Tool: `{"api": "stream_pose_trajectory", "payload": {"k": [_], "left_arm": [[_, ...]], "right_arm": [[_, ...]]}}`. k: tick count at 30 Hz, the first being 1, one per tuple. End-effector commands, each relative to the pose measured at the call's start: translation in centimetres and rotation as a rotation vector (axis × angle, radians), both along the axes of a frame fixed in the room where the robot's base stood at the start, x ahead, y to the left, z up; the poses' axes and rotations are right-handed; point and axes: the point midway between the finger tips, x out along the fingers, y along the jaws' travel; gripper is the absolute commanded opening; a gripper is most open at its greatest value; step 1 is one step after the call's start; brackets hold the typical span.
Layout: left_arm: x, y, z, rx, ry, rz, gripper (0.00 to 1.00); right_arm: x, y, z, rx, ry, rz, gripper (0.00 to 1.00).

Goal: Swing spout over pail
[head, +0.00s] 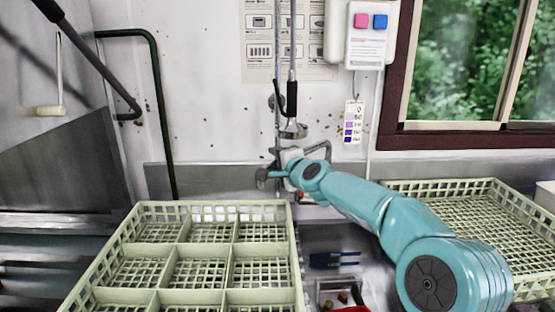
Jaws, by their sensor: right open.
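My right gripper (268,177) is at the end of the teal arm, which reaches in from the lower right. It is open, small and far off, in front of the tap fittings at the back wall. A bent grey pipe that looks like the spout (320,146) shows just above and behind my right wrist. The gripper and wrist hide part of the tap, and I cannot tell whether the fingers touch it. A spray hose with a black grip (291,98) hangs above. I see no clear pail. My left gripper is out of view.
A pale green divided rack (143,205) fills the lower left, and another pale rack (465,185) stands at the right. Between them is a steel sink area with a dark blue item (333,260) and a small steel tray (330,288). A green pipe (160,100) runs down the left wall.

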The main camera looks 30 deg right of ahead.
Motion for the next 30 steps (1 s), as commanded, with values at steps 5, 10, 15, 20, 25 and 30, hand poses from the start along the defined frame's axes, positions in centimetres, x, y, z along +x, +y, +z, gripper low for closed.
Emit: {"api": "stream_pose_trajectory", "payload": {"k": [5, 10, 15, 20, 25, 30], "left_arm": [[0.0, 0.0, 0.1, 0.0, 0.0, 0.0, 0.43], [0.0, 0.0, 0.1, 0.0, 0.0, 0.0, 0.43], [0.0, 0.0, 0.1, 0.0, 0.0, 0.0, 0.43], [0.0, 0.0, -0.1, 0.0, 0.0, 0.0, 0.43], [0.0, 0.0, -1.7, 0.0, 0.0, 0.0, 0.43], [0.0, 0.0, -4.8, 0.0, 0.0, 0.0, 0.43]], "right_arm": [[0.4, -0.2, -0.1, 0.002, 0.0, 0.0, 0.48], [0.4, -0.1, -0.1, 0.001, 0.0, 0.0, 0.39], [0.4, -0.1, -0.1, 0.001, 0.0, 0.0, 0.0], [0.3, -0.2, -0.2, 0.001, -0.001, 0.003, 0.0], [-0.4, -0.3, -0.6, 0.0, -0.003, 0.03, 0.0], [-2.0, -0.8, -0.9, -0.001, -0.006, 0.099, 0.0]]}}
